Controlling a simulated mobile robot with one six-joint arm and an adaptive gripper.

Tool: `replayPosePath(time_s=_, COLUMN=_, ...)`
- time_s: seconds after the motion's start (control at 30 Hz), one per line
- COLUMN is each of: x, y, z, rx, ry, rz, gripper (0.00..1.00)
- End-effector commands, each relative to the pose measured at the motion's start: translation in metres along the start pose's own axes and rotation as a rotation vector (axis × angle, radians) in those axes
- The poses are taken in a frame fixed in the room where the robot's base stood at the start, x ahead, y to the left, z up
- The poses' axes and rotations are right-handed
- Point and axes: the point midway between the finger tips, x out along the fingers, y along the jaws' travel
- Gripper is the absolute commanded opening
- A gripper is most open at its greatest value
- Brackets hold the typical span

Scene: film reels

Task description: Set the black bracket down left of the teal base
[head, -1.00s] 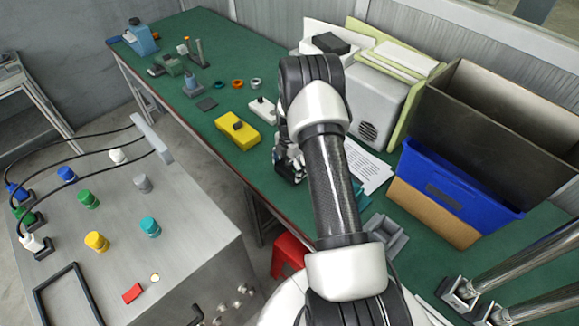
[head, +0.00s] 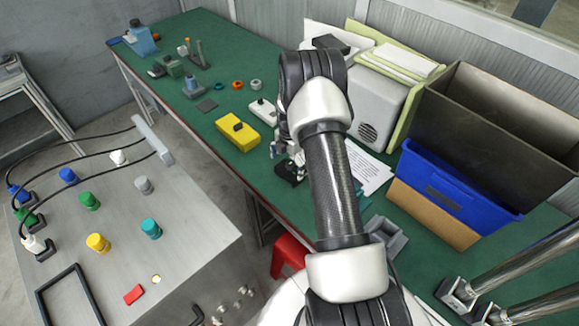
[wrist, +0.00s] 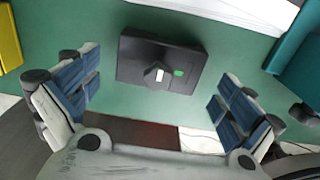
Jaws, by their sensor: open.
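The black bracket (wrist: 161,62) lies flat on the green bench top in the wrist view, with a small light knob and a green mark on it. In the head view the black bracket (head: 290,172) shows just below my gripper. The teal base (wrist: 296,52) is at the right edge of the wrist view, with bare green surface between it and the bracket; my arm mostly hides it in the head view. My gripper (wrist: 157,88) is open, its blue-padded fingers spread either side of the bracket's near side, apart from it.
A yellow block (head: 238,132) and a white block (head: 263,111) stand beyond the bracket. A white printed sheet (head: 366,167) lies right of my arm. A blue bin (head: 458,185) and a grey box stand at the right. The bench's front edge is close to the bracket.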

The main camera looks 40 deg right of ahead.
Motion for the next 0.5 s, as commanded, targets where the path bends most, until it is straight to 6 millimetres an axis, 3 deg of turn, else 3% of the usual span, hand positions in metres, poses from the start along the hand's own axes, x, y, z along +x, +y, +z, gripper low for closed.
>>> replayPosePath(time_s=0.03, x=-0.016, y=0.001, z=0.001, rx=0.0, ry=-0.002, rz=0.003, gripper=1.0)
replayPosePath(time_s=0.2, x=-0.054, y=0.001, z=0.001, rx=0.0, ry=-0.002, rz=0.003, gripper=1.0)
replayPosePath(time_s=0.5, x=-0.093, y=0.0, z=0.0, rx=0.0, ry=0.0, rz=0.0, gripper=1.0)
